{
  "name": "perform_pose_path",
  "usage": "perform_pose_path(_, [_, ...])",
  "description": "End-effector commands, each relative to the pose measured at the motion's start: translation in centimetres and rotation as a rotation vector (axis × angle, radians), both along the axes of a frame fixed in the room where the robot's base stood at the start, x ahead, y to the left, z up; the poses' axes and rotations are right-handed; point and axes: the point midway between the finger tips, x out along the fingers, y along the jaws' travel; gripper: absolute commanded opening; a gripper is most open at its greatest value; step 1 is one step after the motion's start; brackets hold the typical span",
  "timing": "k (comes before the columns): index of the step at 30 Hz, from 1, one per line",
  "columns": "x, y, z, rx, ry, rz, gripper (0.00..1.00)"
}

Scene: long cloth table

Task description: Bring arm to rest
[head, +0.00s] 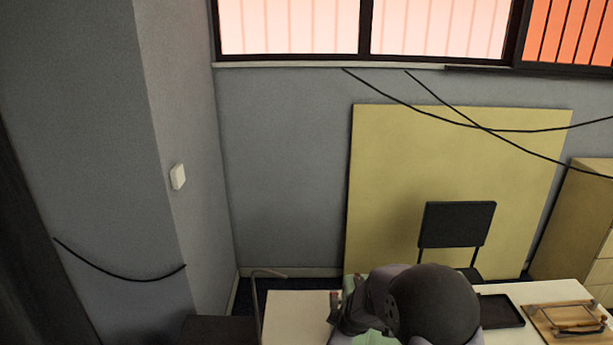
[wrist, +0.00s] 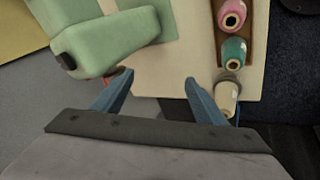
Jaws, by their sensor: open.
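My gripper (wrist: 159,79) shows in the wrist view with its two blue-grey fingers spread apart. It is open, and nothing is held between the fingers. Past the fingertips lie the cream table top (wrist: 178,62) and a mint-green machine-like body (wrist: 115,38) with a dark end. The right finger is close to a cream spool (wrist: 227,96) in the picture; I cannot tell whether they touch. In the head view my arm's dark rounded link covers part of the table (head: 293,318), and the gripper cannot be made out there.
A pink spool (wrist: 231,15) and a teal spool (wrist: 235,51) stand in a wooden holder near the table edge. A black tray (head: 501,311) and a wooden board with a frame (head: 568,320) lie on the table's right. A black chair (head: 457,225) stands behind it.

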Motion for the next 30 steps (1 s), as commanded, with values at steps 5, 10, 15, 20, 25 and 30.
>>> perform_pose_path(5, [-7.7,-1.5,0.6,0.136,0.168,-0.276,0.66])
perform_pose_path(10, [-15.8,-3.2,0.8,0.204,0.324,-0.577,0.66])
perform_pose_path(15, [-22.7,-4.9,0.6,0.217,0.429,-0.848,0.66])
perform_pose_path(20, [-26.7,-5.9,0.4,0.207,0.478,-1.016,0.66])
perform_pose_path(25, [-28.3,-6.3,0.3,0.199,0.493,-1.087,0.66])
perform_pose_path(30, [-28.3,-6.4,0.4,0.199,0.494,-1.093,0.66])
